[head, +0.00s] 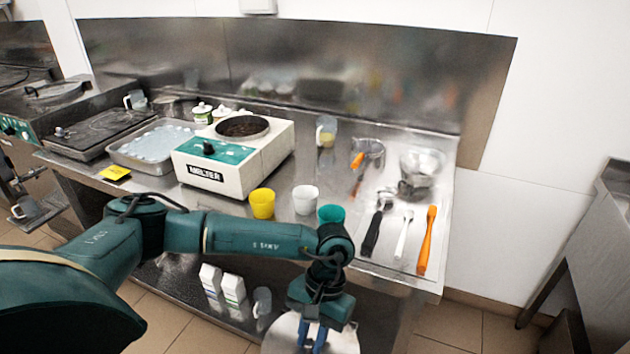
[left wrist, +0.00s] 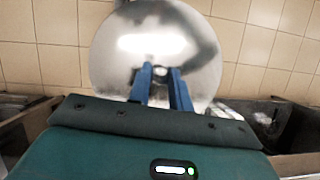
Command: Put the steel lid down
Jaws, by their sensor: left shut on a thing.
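The steel lid (left wrist: 155,40) is a round, shiny disc that fills the upper middle of the left wrist view. My left gripper (left wrist: 160,74) has its two blue fingers shut on the lid's small knob at the centre. In the head view the lid (head: 285,335) shows at the bottom edge, partly cut off, below my left gripper (head: 313,337). The lid hangs in front of the counter, over the floor. My right gripper is in neither view.
The steel counter (head: 300,235) holds a white melter (head: 215,178), a tray of ice-blue contents (head: 118,150), yellow (head: 262,203), white (head: 305,199) and teal cups (head: 331,214), a steel bowl (head: 423,165) and an orange spatula (head: 427,240). Cartons (head: 232,289) stand on the shelf below.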

